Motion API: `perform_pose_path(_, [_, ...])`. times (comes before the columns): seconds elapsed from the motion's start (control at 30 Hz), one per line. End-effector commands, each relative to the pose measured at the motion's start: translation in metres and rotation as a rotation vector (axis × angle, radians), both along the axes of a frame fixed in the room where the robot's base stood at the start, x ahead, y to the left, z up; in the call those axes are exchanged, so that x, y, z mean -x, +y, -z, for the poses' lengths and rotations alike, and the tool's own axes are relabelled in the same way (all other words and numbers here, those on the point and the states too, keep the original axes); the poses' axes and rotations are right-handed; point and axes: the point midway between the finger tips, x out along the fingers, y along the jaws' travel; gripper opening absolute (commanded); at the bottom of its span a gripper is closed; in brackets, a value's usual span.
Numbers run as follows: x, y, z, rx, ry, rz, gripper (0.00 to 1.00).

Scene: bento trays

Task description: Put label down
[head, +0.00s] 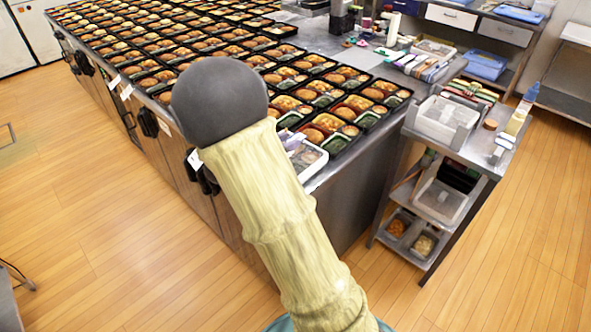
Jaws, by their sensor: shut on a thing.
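My arm, in a pale yellow sleeve with a dark grey rounded joint at its upper end, crosses the middle of the head view. My gripper is not visible; the arm may hide it. I cannot make out a label held by it. Small white tags (195,159) show along the counter's left edge, one of them close beside my arm. I cannot tell whether any of these is the task's label. Many black bento trays (330,134) filled with food stand in rows on the steel counter (352,160).
A clear-walled white container (309,160) with food sits at the counter's near edge, partly behind my arm. A steel trolley (478,150) on the right carries a plastic bin (443,118) and a bottle (520,112). The wooden floor at left is mostly free.

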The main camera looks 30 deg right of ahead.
Motion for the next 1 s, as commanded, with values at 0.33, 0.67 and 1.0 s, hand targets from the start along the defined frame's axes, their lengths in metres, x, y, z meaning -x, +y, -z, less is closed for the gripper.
perform_pose_path(0.33, [0.0,0.0,0.008,0.001,0.003,0.0,0.06])
perform_pose_path(0.67, [0.0,0.0,0.06,0.001,0.004,0.001,0.06])
perform_pose_path(1.0, [0.0,0.0,0.063,0.0,0.0,0.001,0.06])
